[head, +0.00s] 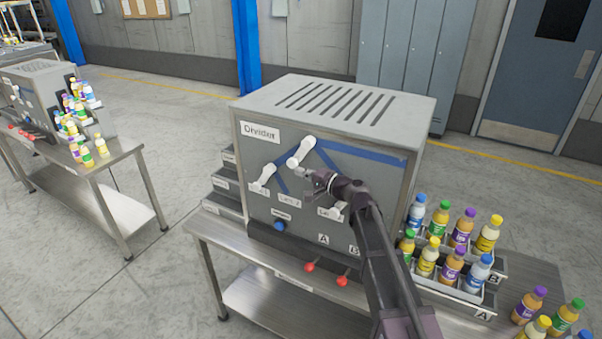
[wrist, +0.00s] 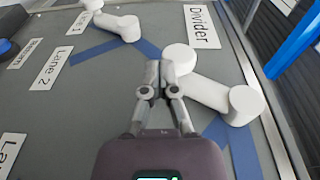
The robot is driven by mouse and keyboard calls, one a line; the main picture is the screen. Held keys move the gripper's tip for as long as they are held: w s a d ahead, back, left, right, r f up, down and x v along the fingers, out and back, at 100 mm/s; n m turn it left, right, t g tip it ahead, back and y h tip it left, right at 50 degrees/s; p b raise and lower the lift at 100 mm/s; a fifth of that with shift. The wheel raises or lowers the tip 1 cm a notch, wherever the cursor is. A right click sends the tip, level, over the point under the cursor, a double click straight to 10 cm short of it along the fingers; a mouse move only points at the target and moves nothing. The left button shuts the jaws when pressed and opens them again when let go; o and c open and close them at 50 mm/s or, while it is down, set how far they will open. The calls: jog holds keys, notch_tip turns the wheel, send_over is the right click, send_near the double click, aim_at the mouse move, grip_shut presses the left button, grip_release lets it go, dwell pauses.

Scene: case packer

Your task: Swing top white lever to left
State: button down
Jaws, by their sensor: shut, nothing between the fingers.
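The top white lever (head: 302,151) is on the front of the grey Divider box, just right of its label. Its upper right end lies at the peak of the blue lines, and the lever slants down to the left. In the wrist view the lever (wrist: 212,84) has one rounded end right beside my fingertips. My gripper (head: 309,174) is shut and empty, just below and right of the lever's lower end in the head view. The closed fingertips (wrist: 160,80) are very close to that end; I cannot tell whether they touch.
A second white lever (head: 263,177) sits lower left; another (head: 338,208) is partly hidden by my arm. A blue knob (head: 279,226) and red-tipped handles (head: 310,267) are below. Bottles (head: 453,265) stand in trays at the right.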

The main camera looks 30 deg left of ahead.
jog(key=s+d+f+b, duration=0.2)
jog(key=d+f+b, duration=0.4)
jog(key=d, duration=0.6)
jog(key=shift+s+d+f, duration=0.15)
jog(key=shift+s+d, duration=0.05)
dwell(0.5)
jog(key=s+d+f+g+h, duration=0.1)
jog(key=s+d+f+h, duration=0.3)
jog(key=d, duration=0.9)
jog(key=s+d+f+n+g+h, duration=0.1)
jog(key=s+d+f+h, duration=0.3)
jog(key=d, duration=1)
jog(key=s+d+f+n+g+h, duration=0.1)
jog(key=s+d+f+h, duration=0.4)
jog(key=d+f+h, duration=0.4)
jog(key=d+f, duration=0.1)
jog(key=d, duration=0.3)
jog(key=shift+d, duration=0.4)
jog(key=shift+s+a, duration=0.1)
